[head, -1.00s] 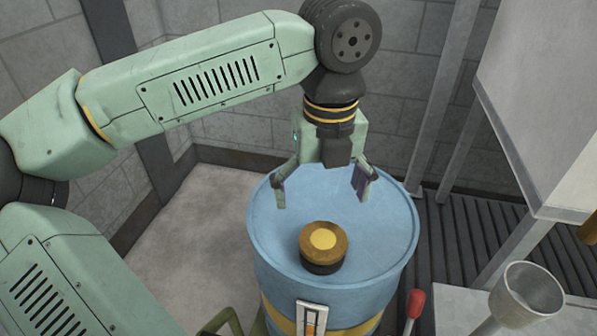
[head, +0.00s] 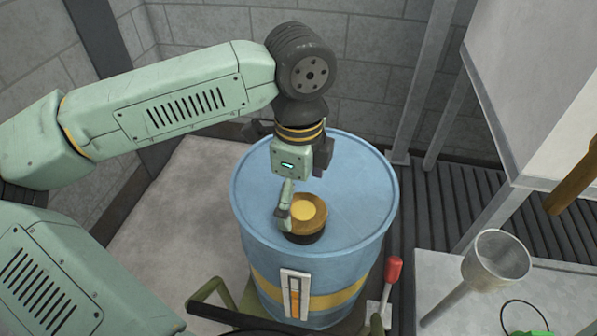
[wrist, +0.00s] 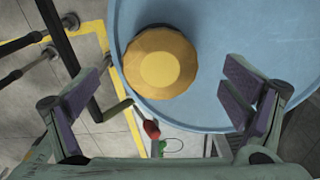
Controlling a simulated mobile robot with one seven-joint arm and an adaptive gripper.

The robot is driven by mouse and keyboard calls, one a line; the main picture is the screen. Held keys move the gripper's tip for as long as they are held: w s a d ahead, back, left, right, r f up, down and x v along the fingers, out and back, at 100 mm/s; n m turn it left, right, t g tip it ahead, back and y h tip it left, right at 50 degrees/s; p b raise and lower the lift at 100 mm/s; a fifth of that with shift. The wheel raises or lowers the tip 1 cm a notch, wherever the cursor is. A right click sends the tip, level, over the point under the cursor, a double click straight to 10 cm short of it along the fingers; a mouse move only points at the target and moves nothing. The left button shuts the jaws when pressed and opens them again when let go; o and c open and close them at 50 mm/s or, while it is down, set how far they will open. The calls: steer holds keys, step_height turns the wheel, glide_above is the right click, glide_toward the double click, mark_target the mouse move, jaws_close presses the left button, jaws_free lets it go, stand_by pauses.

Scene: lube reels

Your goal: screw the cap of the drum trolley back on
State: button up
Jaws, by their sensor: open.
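The cap (head: 309,211), golden brown with a yellow disc on top, sits on a dark round base on the lid of the blue drum (head: 350,165), near its front. My gripper (head: 288,200) is over the drum, pointing down. One finger shows just left of the cap, overlapping it in the head view; the other finger is hidden. In the wrist view the open gripper (wrist: 160,88) has its two fingers wide apart, with the cap (wrist: 162,62) between and slightly above them, nothing held. I cannot tell whether the finger touches the cap.
A red-knobbed lever (head: 393,270) rises at the drum's right front. A metal funnel (head: 497,258) stands on a grey surface at the right. A large pale tank (head: 545,80) fills the upper right. Bare floor (head: 190,215) lies left of the drum.

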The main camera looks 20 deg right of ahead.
mark_target(302, 206)
steer(key=shift+f, duration=1.75)
steer(key=shift+c, duration=0.4)
steer(key=c, duration=1.2)
steer(key=shift+d+f+m+b, duration=0.1)
steer(key=shift+f+m+b, duration=0.1)
steer(key=shift+m+b, duration=0.65)
steer(key=m, duration=0.3)
steer(key=shift+w+d+r+m+b, duration=0.1)
steer(key=shift+r+m+b, duration=0.15)
steer(key=shift+b, duration=0.15)
steer(key=shift+f, duration=0.1)
steer(key=shift+d+f+m+b, duration=0.15)
steer(key=shift+m+b, duration=0.5)
steer(key=shift+m, duration=0.45)
steer(key=m, duration=0.3)
steer(key=shift+b, duration=0.3)
